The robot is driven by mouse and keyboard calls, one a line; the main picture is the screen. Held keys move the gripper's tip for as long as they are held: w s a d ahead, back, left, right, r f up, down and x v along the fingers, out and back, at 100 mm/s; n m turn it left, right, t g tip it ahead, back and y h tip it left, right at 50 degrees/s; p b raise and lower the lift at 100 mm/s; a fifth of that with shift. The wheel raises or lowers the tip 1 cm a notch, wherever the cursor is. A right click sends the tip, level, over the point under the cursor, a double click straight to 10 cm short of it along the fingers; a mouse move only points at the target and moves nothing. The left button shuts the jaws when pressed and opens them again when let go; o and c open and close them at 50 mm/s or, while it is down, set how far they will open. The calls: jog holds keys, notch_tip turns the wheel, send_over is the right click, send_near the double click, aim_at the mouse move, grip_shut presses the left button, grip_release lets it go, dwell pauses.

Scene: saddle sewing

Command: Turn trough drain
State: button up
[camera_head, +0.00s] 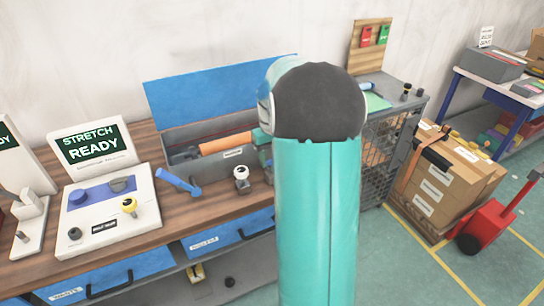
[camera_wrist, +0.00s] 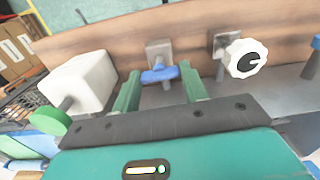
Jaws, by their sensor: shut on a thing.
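In the wrist view, a small blue drain handle (camera_wrist: 160,73) sits on a grey metal mount at the wooden bench edge. My gripper (camera_wrist: 160,88) has its two teal fingers on either side of this handle and is shut on it. The finger contact itself is hard to make out. In the head view, the handle and my fingertips are hidden behind my teal arm. A long grey trough (camera_head: 180,141) with a raised blue lid (camera_head: 215,93) stands at the back of the bench, with an orange roll in it.
A white knob with a black mark (camera_wrist: 246,58) stands beside the handle, and a white block (camera_wrist: 83,82) is on the other side. A blue lever (camera_head: 178,182) and a control panel (camera_head: 108,211) are on the bench. A wire cage (camera_head: 392,150) and cartons (camera_head: 450,178) stand right.

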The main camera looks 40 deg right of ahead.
dwell(0.4)
jog(key=o, duration=1)
notch_tip(320, 180, up, 14)
jog(key=shift+f, duration=0.1)
dwell(0.3)
